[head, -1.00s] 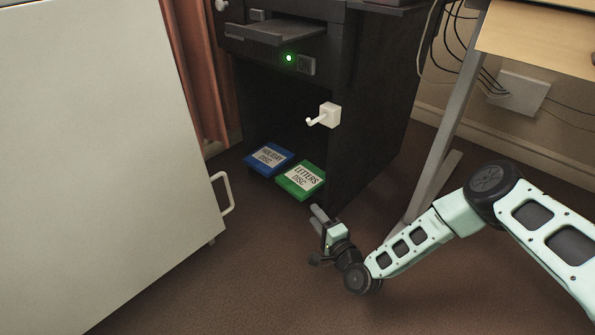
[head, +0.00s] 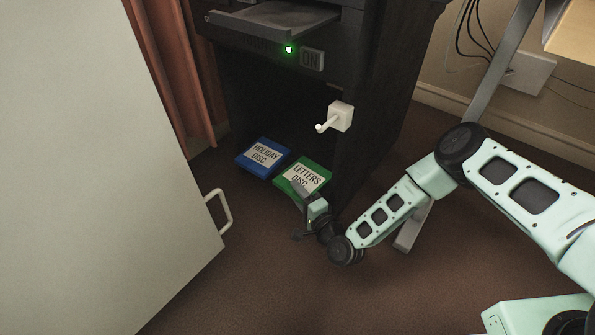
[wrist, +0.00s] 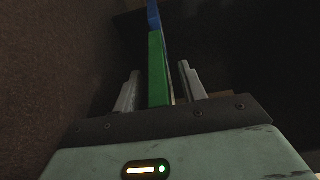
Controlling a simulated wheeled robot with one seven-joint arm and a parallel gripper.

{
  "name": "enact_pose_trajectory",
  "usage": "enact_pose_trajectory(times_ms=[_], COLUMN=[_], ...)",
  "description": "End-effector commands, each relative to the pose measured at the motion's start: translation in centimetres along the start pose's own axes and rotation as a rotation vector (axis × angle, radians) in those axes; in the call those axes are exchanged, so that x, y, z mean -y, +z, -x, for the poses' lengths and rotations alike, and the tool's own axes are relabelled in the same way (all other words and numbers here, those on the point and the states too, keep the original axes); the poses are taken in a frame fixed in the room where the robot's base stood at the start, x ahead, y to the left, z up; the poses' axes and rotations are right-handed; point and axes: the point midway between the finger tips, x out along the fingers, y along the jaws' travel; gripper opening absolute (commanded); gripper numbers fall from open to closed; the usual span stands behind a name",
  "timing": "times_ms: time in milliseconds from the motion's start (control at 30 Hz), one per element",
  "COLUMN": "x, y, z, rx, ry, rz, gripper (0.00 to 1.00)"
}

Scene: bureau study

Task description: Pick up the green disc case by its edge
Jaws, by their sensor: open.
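The green disc case (head: 311,172), labelled "LETTERS DISC", lies flat at the bottom of the black cabinet's open front. My gripper (head: 300,188) is at its near edge in the head view and hides part of that edge and label. In the wrist view the green case (wrist: 158,80) shows edge-on between the two open fingers (wrist: 159,72), one on each side. I see a gap between the left finger and the case; the right finger is closer, and I cannot tell if it touches.
A blue case (head: 262,156), labelled "HOLIDAY DISC", lies just left of the green one. A pale door with a handle (head: 218,211) stands at left. The brown floor (head: 270,285) in front is clear.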

Motion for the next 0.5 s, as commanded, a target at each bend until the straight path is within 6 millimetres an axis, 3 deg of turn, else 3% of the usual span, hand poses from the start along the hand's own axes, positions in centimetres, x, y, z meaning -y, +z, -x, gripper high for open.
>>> enact_pose_trajectory(times_ms=[167,333,500], x=[-0.04,-0.04,-0.01], y=[0.0,0.0,0.0], z=[0.04,0.03,0.01], rx=[0.0,0.0,0.0], ry=[0.001,0.001,0.0], rz=[0.0,0.0,0.0], gripper=[0.42,0.0,0.0])
